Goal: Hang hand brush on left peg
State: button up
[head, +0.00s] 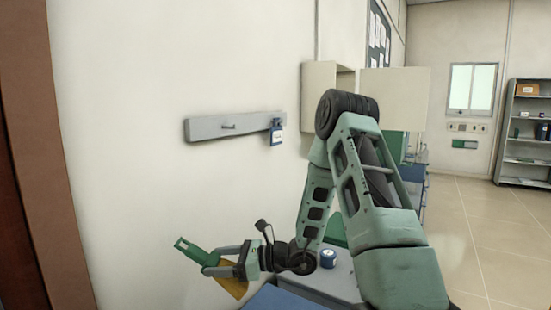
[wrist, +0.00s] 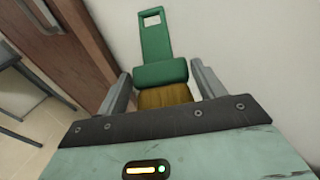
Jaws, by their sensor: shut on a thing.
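A green hand brush with yellow-brown bristles (head: 233,285) is held in my gripper (head: 213,262), low in front of the wall and below the rail. In the wrist view the brush (wrist: 160,73) lies between the two fingers (wrist: 163,85), its handle with a rectangular hole pointing away from the gripper. A grey rail (head: 205,129) is fixed to the wall above. A bare left peg (head: 228,126) sticks out of it. A blue and white item (head: 277,132) hangs at the rail's right end and hides the peg there.
A grey-topped bench (head: 335,283) with a blue and white jar (head: 328,258) stands below my arm. A brown door (wrist: 62,32) is at the left. An open wall cabinet (head: 395,98) is right of the rail. The wall between brush and rail is clear.

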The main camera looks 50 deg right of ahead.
jog(key=s+d+r+m+t+h+p, duration=0.25)
jog(key=d+r, duration=0.25)
jog(key=r, duration=0.3)
jog(key=s+d+r+m+t+h+p, duration=0.1)
jog(key=d+r+t+h+p, duration=0.1)
jog(key=d+r+t+p, duration=0.45)
jog(key=s+d+r+m+t+h, duration=0.15)
jog(key=d+r, duration=0.25)
jog(key=r, duration=0.5)
jog(key=w+a+b, duration=0.1)
jog(key=w+b, duration=0.1)
jog(key=w, duration=0.8)
jog(key=shift+a+f+m+h, duration=0.15)
jog(key=shift+f+m+h, duration=0.05)
jog(key=shift+m+h, duration=0.2)
jog(key=shift+w+f, duration=0.1)
jog(key=shift+w, duration=0.05)
jog(key=o, duration=1.1)
jog(key=b+v, duration=0.4)
jog(key=v, duration=1.3)
jog(key=shift+s+b, duration=0.3)
jog(key=shift+b, duration=0.05)
